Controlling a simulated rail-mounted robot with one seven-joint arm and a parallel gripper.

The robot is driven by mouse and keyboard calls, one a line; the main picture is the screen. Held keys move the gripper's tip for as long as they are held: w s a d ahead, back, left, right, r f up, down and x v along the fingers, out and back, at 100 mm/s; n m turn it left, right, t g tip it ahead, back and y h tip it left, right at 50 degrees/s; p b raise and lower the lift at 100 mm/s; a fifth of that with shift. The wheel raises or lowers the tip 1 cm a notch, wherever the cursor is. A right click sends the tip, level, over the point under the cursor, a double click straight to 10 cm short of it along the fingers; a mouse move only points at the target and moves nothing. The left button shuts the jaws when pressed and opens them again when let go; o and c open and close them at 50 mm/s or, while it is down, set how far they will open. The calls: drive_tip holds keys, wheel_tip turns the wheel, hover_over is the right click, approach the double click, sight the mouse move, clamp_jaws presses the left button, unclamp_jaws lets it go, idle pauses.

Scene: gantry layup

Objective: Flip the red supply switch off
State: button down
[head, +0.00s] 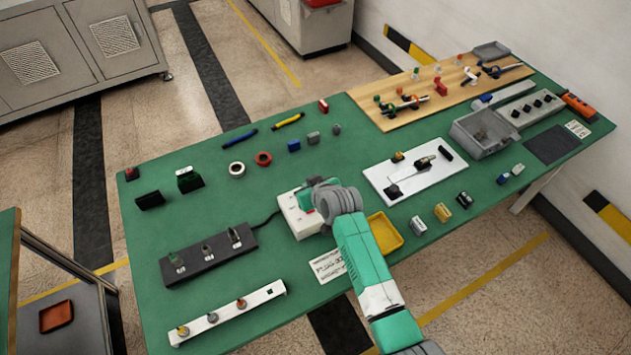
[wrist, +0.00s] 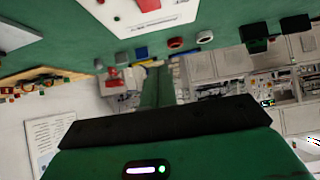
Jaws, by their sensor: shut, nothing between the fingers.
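A white supply box (head: 291,222) stands on the green table near its middle, with a black cable running to its left. My arm covers much of it in the head view. In the wrist view a pale panel (wrist: 125,18) at the top edge carries a red part, which looks like the red switch (wrist: 149,4); it is cut off by the frame, so its position cannot be read. My gripper (wrist: 165,124) shows as a dark bar across the wrist view, shut and empty. In the head view my wrist is over the box; contact with the switch cannot be seen.
A black strip with several switches (head: 208,254) and a white rail with knobs (head: 228,315) lie left of the box. A yellow tray (head: 384,233) is close on the right, beside my arm. A white board (head: 421,174) lies farther right. Tape rolls (head: 264,158) lie behind.

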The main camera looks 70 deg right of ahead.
drive_tip(key=p+v, duration=0.1)
drive_tip(key=v, duration=0.6)
drive_tip(key=shift+r, duration=0.5)
drive_tip(key=shift+w, duration=0.1)
drive_tip(key=w+a+r+n+t, duration=0.1)
drive_tip(key=w+a+r+t, duration=0.1)
drive_tip(key=w+a+r, duration=0.3)
drive_tip(key=w+a+r+n+t, duration=0.15)
drive_tip(key=w+r, duration=0.25)
drive_tip(key=r, duration=0.4)
drive_tip(key=w+a+r+t, duration=0.1)
drive_tip(key=w+a+r, duration=0.3)
drive_tip(key=a+r, duration=0.15)
drive_tip(key=w+a+r+n+t, duration=0.3)
drive_tip(key=a+r+t, duration=0.2)
drive_tip(key=a+r, duration=1.05)
drive_tip(key=s+a+r+n+t+y, duration=0.1)
drive_tip(key=s+a+r+t+y, duration=0.2)
drive_tip(key=a+r, duration=0.4)
drive_tip(key=s+a+r+n+t+y, duration=0.1)
drive_tip(key=s+a+r+t, duration=0.1)
drive_tip(key=s+a+r, duration=0.5)
drive_tip(key=s+a+r+n+t+y, duration=0.1)
drive_tip(key=s+a+r+t+y, duration=0.2)
drive_tip(key=a+r, duration=0.45)
wheel_tip(320, 180, up, 20)
drive_tip(key=p, duration=1.9)
drive_tip(key=shift+w+d+m, duration=0.35)
drive_tip(key=shift+d, duration=0.1)
